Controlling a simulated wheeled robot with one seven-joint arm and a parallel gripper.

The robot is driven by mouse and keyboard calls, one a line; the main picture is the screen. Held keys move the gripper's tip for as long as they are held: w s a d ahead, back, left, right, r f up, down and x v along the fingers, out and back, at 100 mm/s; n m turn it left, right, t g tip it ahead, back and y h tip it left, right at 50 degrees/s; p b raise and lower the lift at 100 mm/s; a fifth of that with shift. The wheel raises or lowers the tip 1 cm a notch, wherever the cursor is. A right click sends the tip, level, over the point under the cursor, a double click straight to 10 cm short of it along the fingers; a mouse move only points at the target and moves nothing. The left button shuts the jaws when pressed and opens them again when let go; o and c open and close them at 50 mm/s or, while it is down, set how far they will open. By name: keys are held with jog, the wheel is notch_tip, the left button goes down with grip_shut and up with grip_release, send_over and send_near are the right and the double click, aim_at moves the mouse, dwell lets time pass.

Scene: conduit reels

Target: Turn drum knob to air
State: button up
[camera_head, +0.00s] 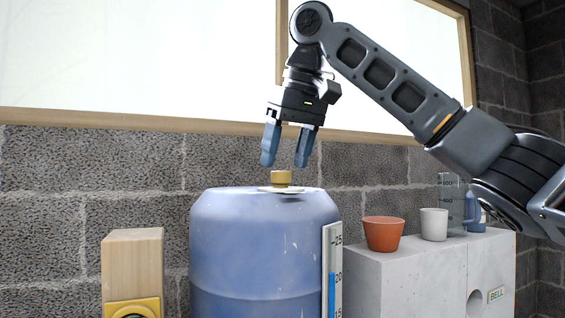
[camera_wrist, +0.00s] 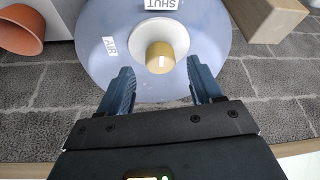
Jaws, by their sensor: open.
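The drum (camera_head: 262,245) is blue and stands upright against the block wall. Its yellow-brown knob (camera_head: 281,178) sits on a white round plate (camera_head: 306,189) on the drum's top. In the wrist view the knob (camera_wrist: 160,57) bears a white mark on its near side. The AIR label (camera_wrist: 109,46) is to the knob's left and the SHUT label (camera_wrist: 158,4) is beyond it. My gripper (camera_head: 285,164) is open, pointing down just above the knob. In the wrist view its blue fingertips (camera_wrist: 160,72) are on either side of the knob's near edge, apart from it.
A terracotta pot (camera_head: 384,235), a white cup (camera_head: 433,225) and a blue bottle (camera_head: 470,207) stand on a concrete block (camera_head: 405,275) to the right. A level gauge (camera_head: 333,270) is beside the drum. A wooden post (camera_head: 132,265) stands to the left.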

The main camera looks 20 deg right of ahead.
aim_at(281, 178)
jog(key=shift+x, duration=1.25)
jog(key=shift+c, duration=0.5)
jog(key=c, duration=1)
jog(key=shift+o, duration=0.2)
